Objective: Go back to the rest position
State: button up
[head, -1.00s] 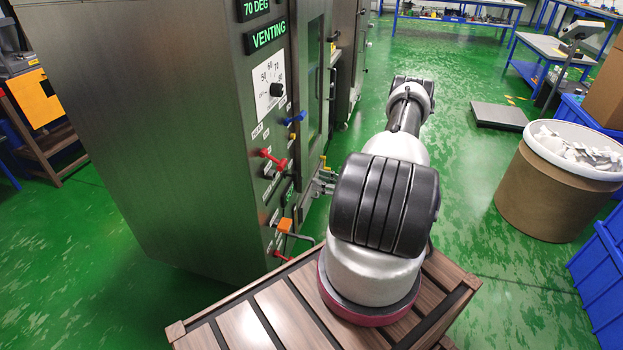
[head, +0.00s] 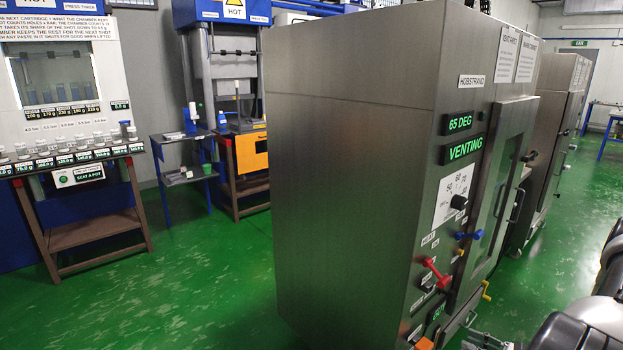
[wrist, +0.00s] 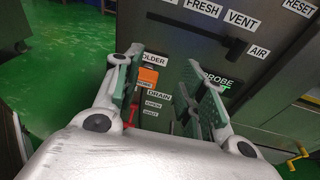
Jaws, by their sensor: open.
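My gripper (wrist: 163,95) is open and empty in the wrist view, its two green-padded fingers spread apart. Between and beyond the fingers is the front panel of the steel cabinet (wrist: 190,45), with labels such as FRESH, VENT, AIR, PROBE and DRAIN. An orange block (wrist: 149,76) shows on the panel between the fingers. I cannot tell whether a finger touches the panel.
The steel cabinet (head: 350,150) fills the middle of the head view; its displays read 65 DEG and VENTING. Red (head: 437,272) and blue (head: 469,235) handles stick out of its front. A bench with several small pots (head: 70,160) stands at left. Green floor (head: 200,285) is open before it.

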jog(key=s+a+r+n+g+h, duration=0.1)
jog(key=s+r+n+g+h, duration=0.1)
jog(key=s+r+n+g, duration=0.6)
jog(key=s+a+r+n+g+h, duration=0.15)
jog(key=r+n, duration=0.25)
jog(key=r, duration=0.8)
jog(key=s+a+r+n+g+h, duration=0.15)
jog(key=s+r+n+g, duration=0.35)
jog(key=r, duration=0.5)
jog(key=s+a+r+n+t+h, duration=0.1)
jog(key=a+r+n+t+h, duration=0.2)
jog(key=r, duration=0.6)
jog(key=s+a+r+n+t+h, duration=0.2)
jog(key=a+r+n+t+h, duration=0.1)
jog(key=r+n, duration=0.4)
notch_tip(320, 180, up, 4)
jog(key=shift+s+a+f+n+t, duration=0.2)
jog(key=shift+a+n+t, duration=0.2)
jog(key=shift+a+t, duration=0.45)
jog(key=shift+a+g, duration=0.2)
jog(key=shift+g, duration=0.1)
